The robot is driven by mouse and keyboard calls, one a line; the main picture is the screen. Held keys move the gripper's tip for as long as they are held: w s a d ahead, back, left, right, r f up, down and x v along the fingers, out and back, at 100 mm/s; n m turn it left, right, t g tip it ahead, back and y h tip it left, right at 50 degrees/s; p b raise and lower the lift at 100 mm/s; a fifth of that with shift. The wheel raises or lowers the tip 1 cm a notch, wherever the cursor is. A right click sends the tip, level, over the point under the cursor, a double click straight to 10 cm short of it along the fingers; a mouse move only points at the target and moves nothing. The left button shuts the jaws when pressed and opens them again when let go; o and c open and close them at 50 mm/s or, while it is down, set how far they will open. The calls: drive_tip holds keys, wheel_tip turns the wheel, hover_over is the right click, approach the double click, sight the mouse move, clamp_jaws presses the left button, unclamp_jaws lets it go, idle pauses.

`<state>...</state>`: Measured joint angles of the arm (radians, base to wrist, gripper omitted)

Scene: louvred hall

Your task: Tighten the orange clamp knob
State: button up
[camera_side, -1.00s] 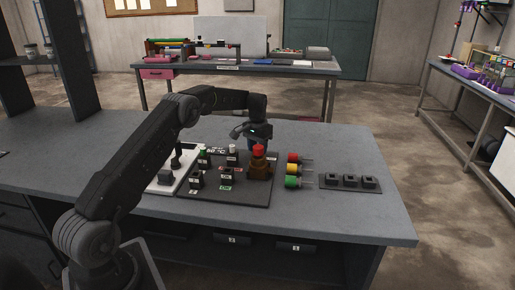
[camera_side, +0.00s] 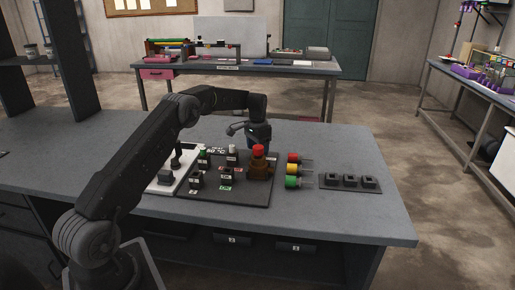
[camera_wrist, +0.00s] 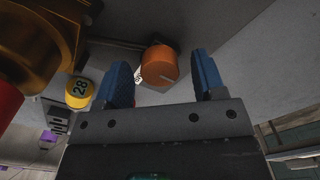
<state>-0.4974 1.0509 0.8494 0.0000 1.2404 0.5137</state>
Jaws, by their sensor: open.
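The orange clamp knob (camera_wrist: 159,66) is a short round cylinder with a pale line on its face, in the upper middle of the wrist view. My gripper (camera_wrist: 162,76) is open, with one blue finger on each side of the knob. Gaps show between the fingers and the knob, so I see no contact. How far the fingertips are from it in depth is hard to tell. In the side view my gripper (camera_side: 256,138) is low at the back edge of the dark board (camera_side: 232,198), behind the brown red-capped fitting. The knob cannot be made out there.
The brown fitting (camera_side: 260,168) stands close in front of my gripper, and its brassy body (camera_wrist: 40,40) fills the wrist view's upper left. A yellow cap marked 28 (camera_wrist: 79,91) is left of the fingers. Red, yellow and green cylinders (camera_side: 293,170) lie right of the board.

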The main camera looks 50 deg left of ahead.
wheel_tip(320, 180, up, 14)
idle(0.6)
drive_tip(key=shift+f, duration=0.1)
